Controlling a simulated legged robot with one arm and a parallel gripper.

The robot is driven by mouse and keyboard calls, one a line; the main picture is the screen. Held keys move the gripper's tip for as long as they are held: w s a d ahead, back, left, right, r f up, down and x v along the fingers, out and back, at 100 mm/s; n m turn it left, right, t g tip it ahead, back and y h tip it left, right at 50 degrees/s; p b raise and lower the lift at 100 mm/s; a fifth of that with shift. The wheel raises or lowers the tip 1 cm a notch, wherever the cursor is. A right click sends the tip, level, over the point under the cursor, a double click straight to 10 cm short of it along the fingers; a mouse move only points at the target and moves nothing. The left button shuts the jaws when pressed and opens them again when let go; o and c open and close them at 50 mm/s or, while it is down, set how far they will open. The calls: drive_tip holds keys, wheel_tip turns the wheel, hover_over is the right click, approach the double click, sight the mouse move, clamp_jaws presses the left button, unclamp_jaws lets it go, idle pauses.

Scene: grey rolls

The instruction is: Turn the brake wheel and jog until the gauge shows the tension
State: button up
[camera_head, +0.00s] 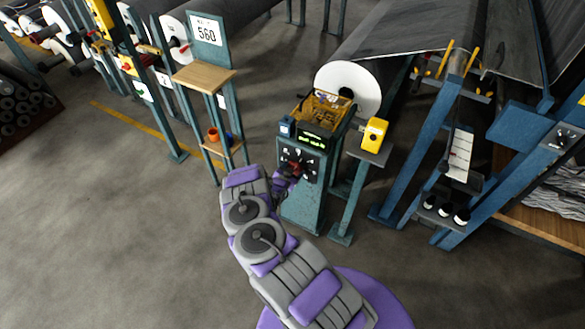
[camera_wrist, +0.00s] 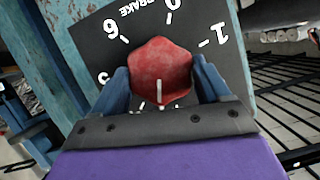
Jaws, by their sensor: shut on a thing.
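The red brake wheel (camera_wrist: 160,68) is a faceted knob with a white pointer line, on a black dial plate (camera_wrist: 95,45) marked BRAKE with white numbers, upside down in the wrist view. My gripper (camera_wrist: 162,82) has a blue finger on each side of the knob and is shut on it. In the head view my gripper (camera_head: 288,176) is at the dial (camera_head: 301,162) on the front of a teal pedestal (camera_head: 302,208). A display with green characters (camera_head: 313,139) sits above the dial; I cannot read it. I cannot make out a jog control.
A large white-ended roll (camera_head: 348,86) lies behind the pedestal. A yellow device (camera_head: 374,134) stands on a post to the right. A stand with a wooden shelf (camera_head: 204,77) and a 560 sign (camera_head: 206,30) is at left. The floor (camera_head: 120,210) at left is clear.

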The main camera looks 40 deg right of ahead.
drive_tip(key=shift+m+t+p, duration=0.4)
drive_tip(key=shift+m+p, duration=0.05)
drive_tip(key=shift+m, duration=0.05)
drive_tip(key=o, duration=1)
drive_tip(key=shift+d, duration=0.1)
drive_tip(key=shift+o, duration=0.2)
drive_tip(key=p+v, duration=0.2)
drive_tip(key=v, duration=1.5)
drive_tip(key=shift+r+p, duration=0.2)
drive_tip(key=shift+p, duration=0.1)
drive_tip(key=shift+w, duration=0.1)
